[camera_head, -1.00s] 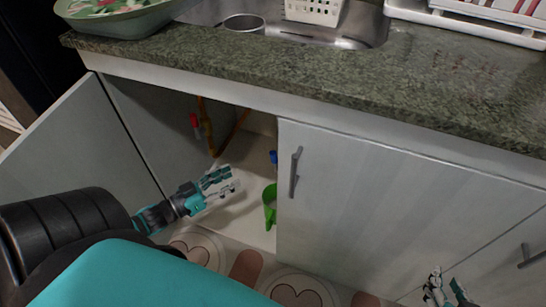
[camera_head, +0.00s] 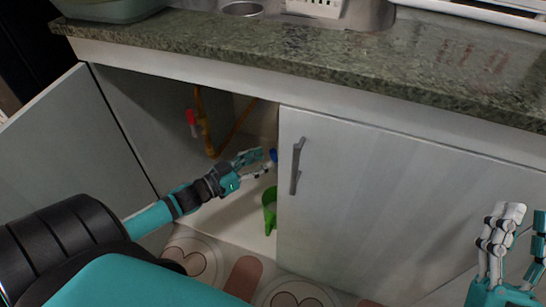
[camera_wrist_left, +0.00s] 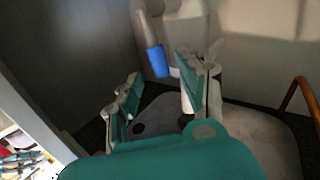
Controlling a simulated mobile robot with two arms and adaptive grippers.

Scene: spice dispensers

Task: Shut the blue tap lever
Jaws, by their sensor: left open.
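The blue tap lever (camera_head: 274,156) shows inside the open cabinet, just left of the edge of the closed door. It also shows in the left wrist view (camera_wrist_left: 158,62) as a blue sleeve on a pale pipe fitting. My left gripper (camera_head: 262,161) is inside the cabinet with its fingertips close to the lever. In the left wrist view its fingers (camera_wrist_left: 159,78) are apart, with the lever between and just beyond the tips. I cannot tell whether they touch it. My right gripper (camera_head: 527,215) is open and empty at the lower right, in front of the closed door.
A red tap lever (camera_head: 191,120) and an orange pipe (camera_head: 206,132) are further left inside the cabinet. A green object (camera_head: 269,210) stands on the cabinet floor below the blue lever. The closed door (camera_head: 390,210) with its handle (camera_head: 296,166) bounds the opening on the right.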

